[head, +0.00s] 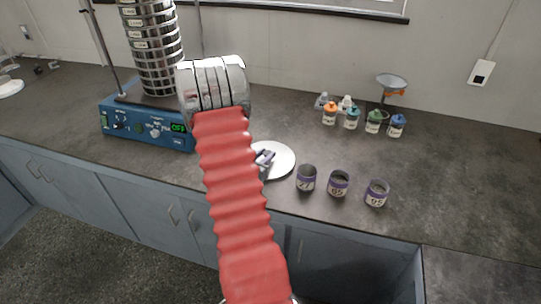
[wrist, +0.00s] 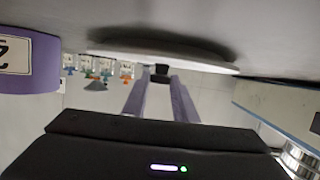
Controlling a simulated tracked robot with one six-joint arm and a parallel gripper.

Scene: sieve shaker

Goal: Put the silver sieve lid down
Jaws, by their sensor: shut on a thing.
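The silver sieve lid (head: 283,161) is a pale round disc at the counter's front middle, left of the purple-banded cups. It also shows edge-on in the wrist view (wrist: 205,58), with a dark knob. My gripper (head: 264,158) is at the lid's left part in the head view, partly hidden by my red arm. In the wrist view my gripper's purple fingers (wrist: 160,78) are shut on the lid's dark knob. The lid looks flat and very close to the counter, with a dark shadow along it. I cannot tell whether it touches.
The blue sieve shaker (head: 150,128) with its tall sieve stack (head: 155,50) stands on the left. Several cups, including the one marked 27 (head: 306,179), stand close right of the lid. Small bottles (head: 373,122) and a steel dish (head: 392,82) stand behind. The counter's right is clear.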

